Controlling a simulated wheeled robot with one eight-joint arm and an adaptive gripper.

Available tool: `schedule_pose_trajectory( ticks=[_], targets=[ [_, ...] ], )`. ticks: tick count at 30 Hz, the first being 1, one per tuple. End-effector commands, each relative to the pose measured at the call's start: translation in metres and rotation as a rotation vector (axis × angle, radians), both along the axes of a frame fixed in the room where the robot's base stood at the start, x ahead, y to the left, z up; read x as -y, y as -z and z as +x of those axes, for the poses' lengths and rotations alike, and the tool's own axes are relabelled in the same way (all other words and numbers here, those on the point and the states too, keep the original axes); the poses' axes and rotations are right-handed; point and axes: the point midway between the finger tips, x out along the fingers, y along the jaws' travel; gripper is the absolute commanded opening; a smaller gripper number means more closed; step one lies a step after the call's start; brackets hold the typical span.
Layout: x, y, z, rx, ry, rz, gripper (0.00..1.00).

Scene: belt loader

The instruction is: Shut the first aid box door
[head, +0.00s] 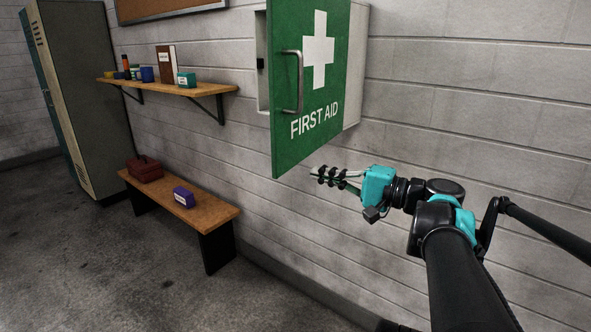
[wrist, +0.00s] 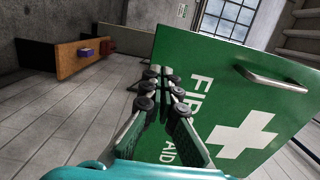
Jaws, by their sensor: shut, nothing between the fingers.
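The green first aid box door (head: 335,90) stands ajar, swung out from the pale box (head: 357,60) on the wall. Its white cross, lettering and metal handle (head: 299,82) face me, and a dark gap shows at its left side. My gripper (head: 318,175) is shut and empty, just below the door's lower right part in the head view. In the wrist view the door (wrist: 215,115) fills the right side, with the handle (wrist: 270,78) at upper right. My fingers (wrist: 160,88) lie in front of the green face there; I cannot tell whether they touch it.
A wall shelf (head: 170,88) with several small items is left of the box. Below it a bench (head: 215,213) holds a red toolbox (head: 145,169) and a purple box (head: 184,197). A tall locker (head: 85,95) stands far left. The floor (head: 130,270) in front is clear.

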Motion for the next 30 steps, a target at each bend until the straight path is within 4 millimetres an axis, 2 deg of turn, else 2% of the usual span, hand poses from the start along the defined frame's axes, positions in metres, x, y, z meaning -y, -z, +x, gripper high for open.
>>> schedule_pose_trajectory(
  ticks=[18,30],
  targets=[
    [-0.044,0.000,0.025,0.000,-0.003,0.000,0.00],
    [-0.051,0.000,0.030,0.000,0.000,0.000,0.00]
  ],
)
